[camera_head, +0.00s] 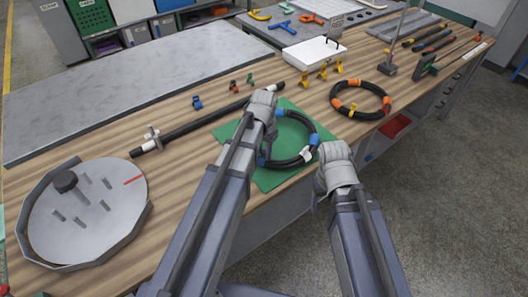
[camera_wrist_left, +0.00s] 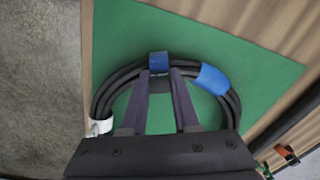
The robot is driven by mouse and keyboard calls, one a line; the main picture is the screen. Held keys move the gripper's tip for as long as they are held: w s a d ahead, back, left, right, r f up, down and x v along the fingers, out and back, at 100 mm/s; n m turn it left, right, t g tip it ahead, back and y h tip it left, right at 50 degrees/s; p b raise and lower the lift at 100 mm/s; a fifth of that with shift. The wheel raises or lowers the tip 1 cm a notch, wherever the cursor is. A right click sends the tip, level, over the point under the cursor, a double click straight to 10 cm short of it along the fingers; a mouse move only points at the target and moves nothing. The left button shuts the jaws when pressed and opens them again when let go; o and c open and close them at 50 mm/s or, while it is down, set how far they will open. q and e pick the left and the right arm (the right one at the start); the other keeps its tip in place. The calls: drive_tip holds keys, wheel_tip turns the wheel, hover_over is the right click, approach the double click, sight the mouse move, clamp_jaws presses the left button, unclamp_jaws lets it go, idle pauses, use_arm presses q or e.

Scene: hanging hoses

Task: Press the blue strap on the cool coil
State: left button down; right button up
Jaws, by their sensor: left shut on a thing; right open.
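The cool coil (camera_head: 291,163) is a black looped hose with blue straps and a white tag, flat on a green mat (camera_head: 267,181). In the left wrist view, the coil (camera_wrist_left: 104,95) has one blue strap (camera_wrist_left: 159,63) at my fingertips and another blue strap (camera_wrist_left: 212,79) to the right. My left gripper (camera_wrist_left: 160,73) is shut on the coil at the first strap. In the head view, my left gripper (camera_head: 266,150) comes down at the coil's left side and hides part of it. My right gripper (camera_head: 319,197) is open beside the mat's right front edge; its fingertips are mostly hidden.
A black rod (camera_head: 205,121) and small clips lie behind left. A round grey tray with pegs (camera_head: 118,190) stands at left. A white box (camera_head: 313,52) and yellow fittings (camera_head: 304,82) are behind.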

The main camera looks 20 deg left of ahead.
use_arm(q)
drive_tip(key=shift+s+d+f, duration=0.3)
drive_tip(key=shift+s+f, duration=0.3)
drive_tip(key=shift+s, duration=0.1)
use_arm(e)
drive_tip(key=shift+s+f, duration=0.15)
drive_tip(key=shift+f, duration=0.5)
use_arm(q)
drive_tip(key=c, duration=0.8)
unclamp_jaws()
drive_tip(key=shift+o, duration=1.1)
drive_tip(key=shift+r, duration=0.2)
drive_tip(key=shift+w+r+p, duration=0.25)
drive_tip(key=shift+r+p, duration=0.15)
drive_tip(key=shift+p, duration=0.4)
drive_tip(key=r+p, duration=0.8)
drive_tip(key=shift+w+a, duration=0.1)
drive_tip(key=shift+a, duration=0.1)
drive_tip(key=shift+f, duration=0.1)
use_arm(e)
wheel_tip(320, 180, up, 9)
drive_tip(key=w, duration=0.1)
drive_tip(key=shift+r, duration=0.15)
drive_tip(key=shift+w+a, duration=0.1)
drive_tip(key=shift+w, duration=0.05)
